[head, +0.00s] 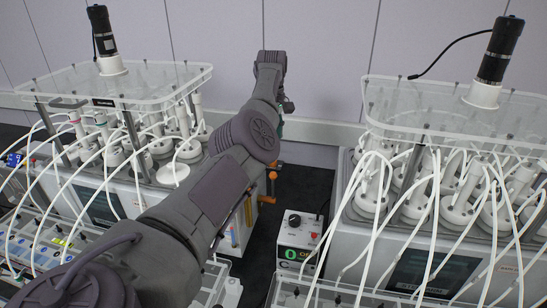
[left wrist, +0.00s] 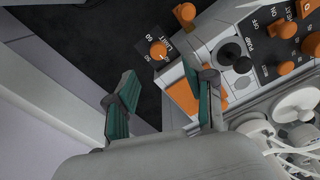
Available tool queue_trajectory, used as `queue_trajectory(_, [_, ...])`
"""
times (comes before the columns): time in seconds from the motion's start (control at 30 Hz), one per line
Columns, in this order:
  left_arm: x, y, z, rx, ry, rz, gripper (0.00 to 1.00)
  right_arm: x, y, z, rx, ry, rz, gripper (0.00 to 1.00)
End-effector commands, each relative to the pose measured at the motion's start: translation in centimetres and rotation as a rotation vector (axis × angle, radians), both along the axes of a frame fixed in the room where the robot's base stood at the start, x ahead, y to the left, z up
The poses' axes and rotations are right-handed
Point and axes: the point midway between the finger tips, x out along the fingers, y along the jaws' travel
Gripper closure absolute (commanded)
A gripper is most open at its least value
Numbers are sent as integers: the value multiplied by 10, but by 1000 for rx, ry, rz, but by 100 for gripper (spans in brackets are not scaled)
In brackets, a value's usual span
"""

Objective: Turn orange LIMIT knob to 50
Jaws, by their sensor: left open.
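The orange LIMIT knob (left wrist: 158,50) shows in the left wrist view, on a dark panel edge with white numbers around it. My left gripper (left wrist: 159,78) is open, with teal finger pads on either side. The knob lies ahead of the gap between the fingertips; nothing is held. In the head view my left arm reaches to the middle, and its gripper (head: 284,106) is mostly hidden by the arm. Orange knobs (head: 272,175) show on the side of the left reactor unit there; I cannot tell which is LIMIT. My right gripper is in neither view.
A black PUMP knob (left wrist: 230,54) and several other orange knobs (left wrist: 287,29) sit close by on the panel. A small box with a green display (head: 298,235) stands between the units. The right reactor (head: 440,225) carries many white tubes.

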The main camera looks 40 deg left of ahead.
Motion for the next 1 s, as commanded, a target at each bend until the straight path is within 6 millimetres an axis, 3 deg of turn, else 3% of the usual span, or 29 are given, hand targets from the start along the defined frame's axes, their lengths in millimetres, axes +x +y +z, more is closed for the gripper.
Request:
queue_trajectory(0.2, [0,0,-42,-1,3,-1,46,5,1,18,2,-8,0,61])
queue_trajectory(0.4, [0,0,-70,-1,2,-1,46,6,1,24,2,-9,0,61])
queue_trajectory(0.8, [0,0,-79,0,-1,0,46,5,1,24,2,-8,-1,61])
queue_trajectory(0.83, [0,0,-79,0,-1,0,48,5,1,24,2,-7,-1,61])
queue_trajectory(1.0, [0,0,-79,0,-1,0,76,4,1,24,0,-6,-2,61])
